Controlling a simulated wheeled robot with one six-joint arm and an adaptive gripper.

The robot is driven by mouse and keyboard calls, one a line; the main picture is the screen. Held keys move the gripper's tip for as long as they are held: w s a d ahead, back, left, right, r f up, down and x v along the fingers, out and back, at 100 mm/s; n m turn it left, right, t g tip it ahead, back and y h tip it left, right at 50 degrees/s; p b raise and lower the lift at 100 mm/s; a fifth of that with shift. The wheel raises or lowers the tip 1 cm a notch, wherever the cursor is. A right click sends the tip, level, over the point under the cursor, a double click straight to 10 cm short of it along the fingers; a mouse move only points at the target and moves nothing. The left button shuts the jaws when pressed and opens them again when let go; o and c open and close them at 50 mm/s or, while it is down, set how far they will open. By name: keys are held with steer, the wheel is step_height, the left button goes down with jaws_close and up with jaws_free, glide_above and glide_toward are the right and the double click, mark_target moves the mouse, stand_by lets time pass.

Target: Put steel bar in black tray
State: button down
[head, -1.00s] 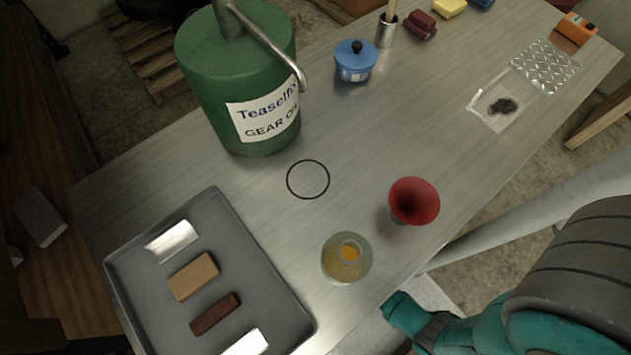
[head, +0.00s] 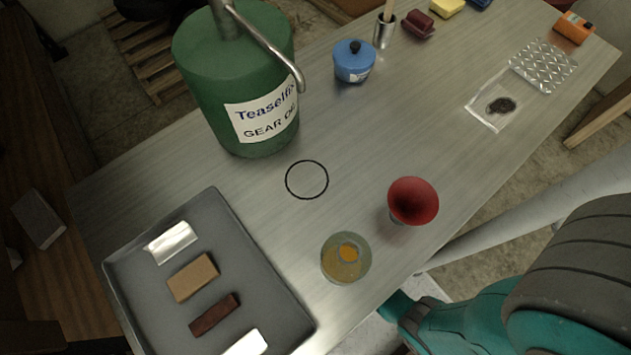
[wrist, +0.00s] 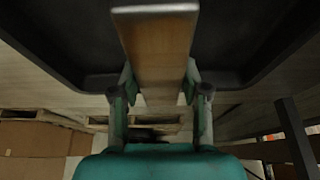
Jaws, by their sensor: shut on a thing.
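In the wrist view my gripper (wrist: 161,88) is shut on a long flat steel bar (wrist: 158,45), one finger on each side. The bar's polished face reflects brown tones and its far end has a bright edge. Behind the bar is a black tray (wrist: 62,62) with a raised rim, partly hidden by the bar. I cannot tell whether the bar touches it. The head view shows a dark grey tray (head: 262,252) at the lower left; I cannot tell if it is the same tray. My gripper is outside the head view.
The grey tray holds a shiny metal block (head: 173,243), a tan block (head: 193,277), a brown block (head: 214,315) and a white piece (head: 246,344). A green oil can (head: 215,85), glass flask (head: 345,262) and red funnel (head: 413,200) stand on the metal table (head: 375,135).

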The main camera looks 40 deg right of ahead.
steer(key=shift+w+f, duration=0.1)
steer(key=shift+f, duration=1.6)
steer(key=shift+f, duration=0.1)
steer(key=c, duration=0.6)
jaws_free()
steer(key=shift+s, duration=0.2)
steer(key=shift+v, duration=6.05)
steer(key=shift+w, duration=0.1)
